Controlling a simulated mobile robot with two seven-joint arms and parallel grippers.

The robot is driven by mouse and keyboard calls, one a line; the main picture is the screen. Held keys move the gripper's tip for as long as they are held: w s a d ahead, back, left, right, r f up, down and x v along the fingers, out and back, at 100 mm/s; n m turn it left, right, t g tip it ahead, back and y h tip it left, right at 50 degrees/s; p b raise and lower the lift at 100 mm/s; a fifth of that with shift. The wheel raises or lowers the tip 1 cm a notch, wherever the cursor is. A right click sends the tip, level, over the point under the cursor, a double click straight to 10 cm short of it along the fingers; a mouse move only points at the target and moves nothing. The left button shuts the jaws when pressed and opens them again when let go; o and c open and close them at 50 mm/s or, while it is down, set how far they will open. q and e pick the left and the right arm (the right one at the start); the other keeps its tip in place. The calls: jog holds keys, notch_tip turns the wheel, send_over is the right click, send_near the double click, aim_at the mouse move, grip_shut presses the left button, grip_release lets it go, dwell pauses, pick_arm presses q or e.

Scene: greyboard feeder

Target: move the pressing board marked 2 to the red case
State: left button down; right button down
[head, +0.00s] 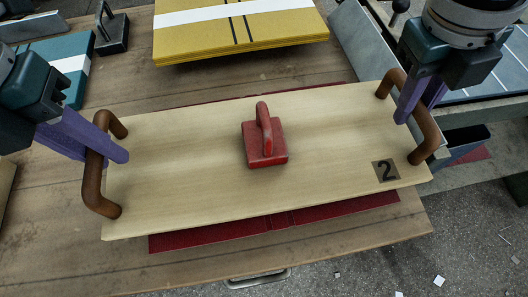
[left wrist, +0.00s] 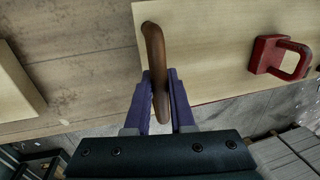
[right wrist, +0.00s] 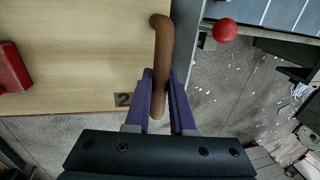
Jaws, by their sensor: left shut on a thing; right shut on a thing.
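The pressing board marked 2 (head: 200,190) is a long pale wooden board with a brown handle at each end. It appears level and raised above the table. A red block with a handle (head: 265,143) sits on its middle. My left gripper (head: 122,150) is shut on the left handle (left wrist: 155,55). My right gripper (head: 408,112) is shut on the right handle (right wrist: 161,45), near the dark "2" mark (head: 386,170). A dark red flat thing (head: 215,234) lies under the board, mostly hidden; I cannot tell whether it is the red case.
A yellow stack (head: 200,40) with a white stripe lies at the back. A teal stack (head: 70,55) and a black handled block (head: 112,35) are at the back left. A grey machine bed (head: 490,85) stands at the right. Scraps litter the floor (head: 400,250).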

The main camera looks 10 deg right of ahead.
pick_arm(q)
jog(key=c, duration=1.2)
grip_release()
jog(key=shift+f, duration=0.4)
jog(key=shift+c, duration=0.2)
pick_arm(e)
jog(key=c, duration=1.2)
grip_release()
jog(key=shift+f, duration=0.4)
jog(key=shift+c, duration=0.2)
pick_arm(q)
jog(key=shift+o, duration=0.8)
jog(key=shift+r, duration=0.15)
pick_arm(e)
jog(key=shift+o, duration=0.8)
jog(key=shift+r, duration=0.15)
pick_arm(q)
jog(key=o, duration=0.3)
pick_arm(e)
jog(key=o, duration=0.3)
